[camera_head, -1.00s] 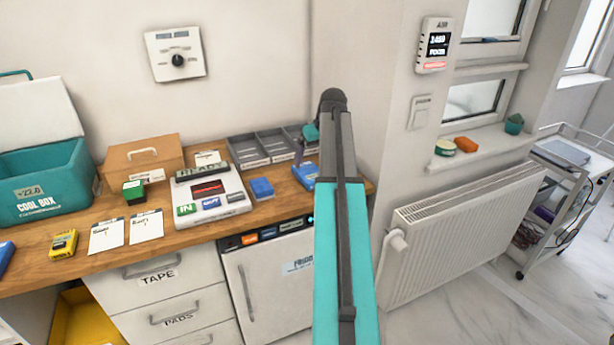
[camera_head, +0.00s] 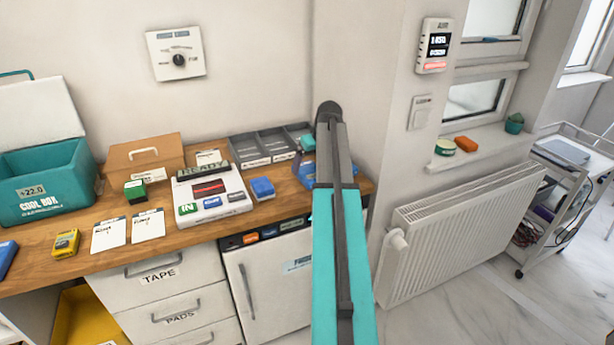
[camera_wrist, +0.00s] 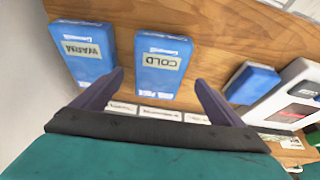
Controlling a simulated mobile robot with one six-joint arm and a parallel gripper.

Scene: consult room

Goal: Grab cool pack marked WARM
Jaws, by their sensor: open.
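In the wrist view a blue cool pack with a WARM label (camera_wrist: 84,52) lies at the upper left on the wooden counter. A second blue pack, labelled COLD (camera_wrist: 162,64), lies just right of it. My gripper (camera_wrist: 157,78) is open and empty, with its dark fingers apart. The COLD pack shows between the fingers; the WARM pack is left of the left finger. I cannot tell whether the gripper touches either pack. In the head view my arm hides most of the packs at the counter's right end.
Another blue pack (camera_head: 262,187) lies beside the white panel (camera_head: 208,197) on the counter. A grey divided tray (camera_head: 265,147) stands at the back. The cool box (camera_head: 45,185) is open at the left. The wall is close to the counter's right end.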

